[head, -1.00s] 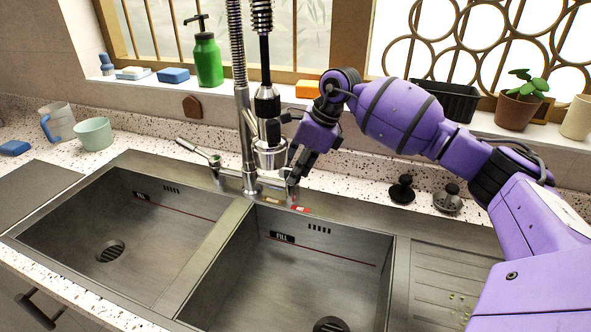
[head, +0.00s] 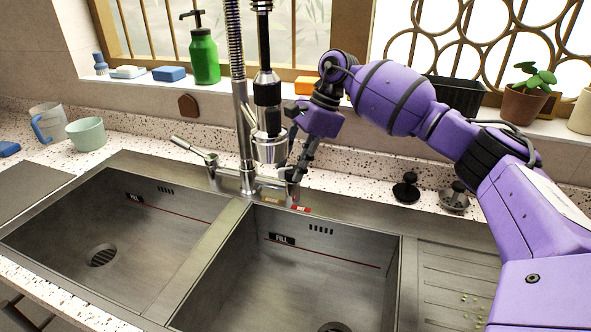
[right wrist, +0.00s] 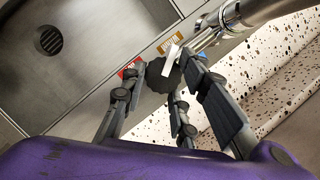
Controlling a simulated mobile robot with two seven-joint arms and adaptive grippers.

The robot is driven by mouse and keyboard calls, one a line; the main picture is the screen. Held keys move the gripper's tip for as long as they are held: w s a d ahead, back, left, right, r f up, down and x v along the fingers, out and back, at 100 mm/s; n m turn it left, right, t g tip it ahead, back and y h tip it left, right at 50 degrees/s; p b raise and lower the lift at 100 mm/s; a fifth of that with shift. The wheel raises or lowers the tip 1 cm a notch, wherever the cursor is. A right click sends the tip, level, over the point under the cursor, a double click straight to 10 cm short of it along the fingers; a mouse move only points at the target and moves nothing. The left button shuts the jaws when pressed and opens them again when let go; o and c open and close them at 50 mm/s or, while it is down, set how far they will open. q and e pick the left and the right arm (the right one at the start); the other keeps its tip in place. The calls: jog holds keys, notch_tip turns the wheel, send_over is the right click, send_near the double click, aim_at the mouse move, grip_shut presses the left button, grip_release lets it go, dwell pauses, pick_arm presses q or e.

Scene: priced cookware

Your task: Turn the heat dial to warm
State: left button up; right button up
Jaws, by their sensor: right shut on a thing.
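The heat dial (right wrist: 158,82) is a small dark knob with a white pointer (right wrist: 171,60), seen in the right wrist view. The pointer points toward the orange-yellow label (right wrist: 170,44), which also shows in the head view (head: 270,200). A red label (right wrist: 131,69) lies beside the dial's other side; it shows in the head view too (head: 301,208). My right gripper (right wrist: 163,74) has its fingers on both sides of the dial, shut on it. In the head view the right gripper (head: 294,184) reaches down behind the sink and mostly hides the dial. My left gripper is out of view.
The tall tap (head: 247,150) and its spray head (head: 270,145) stand close to the gripper's left. A lever handle (head: 190,148) is further left. Two dark plugs (head: 405,190) sit on the counter to the right. The double sink's basins (head: 320,270) are empty.

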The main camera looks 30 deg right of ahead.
jog(key=shift+s+a+f+n+g+b, duration=0.1)
jog(key=shift+f+n+g+b, duration=0.15)
jog(key=shift+n, duration=0.35)
jog(key=shift+s+f+n+g+b, duration=0.15)
jog(key=shift+n+g, duration=0.2)
jog(key=shift+n, duration=0.25)
jog(key=shift+w, duration=0.1)
jog(key=o, duration=1)
jog(key=shift+r, duration=0.4)
jog(key=shift+w+d+r, duration=0.1)
jog(key=shift+d+r, duration=0.15)
jog(key=shift+r, duration=0.05)
jog(key=v, duration=1.1)
